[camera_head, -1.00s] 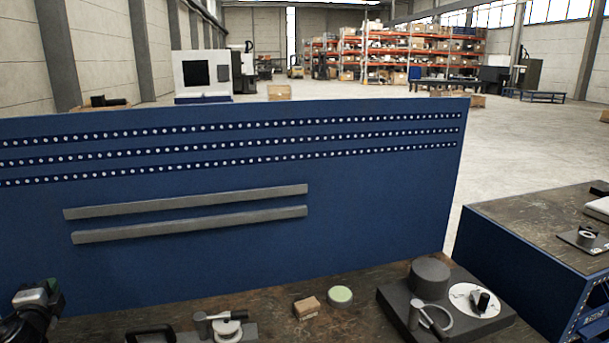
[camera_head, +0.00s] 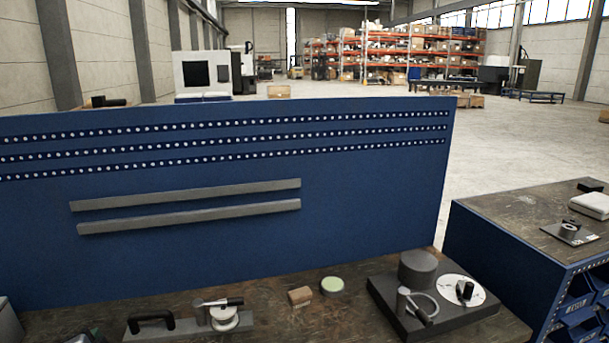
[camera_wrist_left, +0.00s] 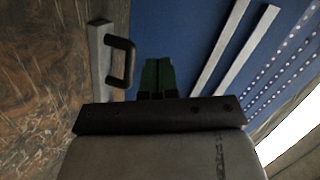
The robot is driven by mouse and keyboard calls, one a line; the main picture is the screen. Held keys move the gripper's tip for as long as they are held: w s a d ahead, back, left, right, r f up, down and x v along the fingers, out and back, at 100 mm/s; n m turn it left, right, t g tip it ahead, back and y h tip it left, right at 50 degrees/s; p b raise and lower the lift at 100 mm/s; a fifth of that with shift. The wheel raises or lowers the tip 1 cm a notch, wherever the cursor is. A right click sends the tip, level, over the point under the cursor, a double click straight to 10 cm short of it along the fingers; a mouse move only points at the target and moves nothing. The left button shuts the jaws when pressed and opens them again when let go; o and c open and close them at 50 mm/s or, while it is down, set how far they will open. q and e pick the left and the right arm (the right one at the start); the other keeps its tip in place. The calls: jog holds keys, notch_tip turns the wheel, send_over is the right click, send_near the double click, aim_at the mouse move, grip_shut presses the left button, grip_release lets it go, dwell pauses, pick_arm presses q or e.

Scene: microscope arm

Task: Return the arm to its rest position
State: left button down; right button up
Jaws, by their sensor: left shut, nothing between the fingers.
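A dark grey device base (camera_head: 385,300) stands at the right of the bench, with a grey cylinder (camera_head: 417,268) and a white disc (camera_head: 459,289) on top. A curved arm (camera_head: 434,300) with a dark grip sits at the base's front, bent beside the disc. My right gripper is out of view.
A wooden block (camera_head: 299,297) and a pale green round piece (camera_head: 332,285) lie mid-bench. A blue panel (camera_head: 350,220) with two grey rails stands behind. A second blue bench (camera_head: 500,240) is at the right. Bare wood lies around the block.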

pick_arm(q)
jog(key=s+d+f+n+g+h, duration=0.1)
jog(key=s+d+f+n+g, duration=0.1)
jog(key=s+d+f, duration=0.4)
jog(key=s+d+f+n+g+h, duration=0.2)
jog(key=s+d+f+g, duration=0.1)
jog(key=s+d, duration=0.55)
jog(key=s+d+r+n+g+h, duration=0.1)
jog(key=s+d+n+g+h, duration=0.15)
jog(key=s+d, duration=0.5)
jog(key=s+d+r+n+g+h, duration=0.1)
jog(key=s+d+r+n+g, duration=0.3)
jog(key=s, duration=0.7)
notch_tip(320, 180, down, 31)
jog(key=m+b, duration=0.3)
jog(key=b, duration=0.2)
jog(key=s+a+f+b, duration=0.1)
jog(key=s+f+b, duration=0.1)
jog(key=s+f, duration=0.6)
jog(key=s+a+f+g+b, duration=0.1)
jog(key=s+f+b, duration=0.2)
jog(key=s+f, duration=0.5)
notch_tip(320, 180, down, 7)
jog(key=shift+s+a+f, duration=0.15)
jog(key=shift+s+a, duration=0.05)
jog(key=shift+s, duration=0.2)
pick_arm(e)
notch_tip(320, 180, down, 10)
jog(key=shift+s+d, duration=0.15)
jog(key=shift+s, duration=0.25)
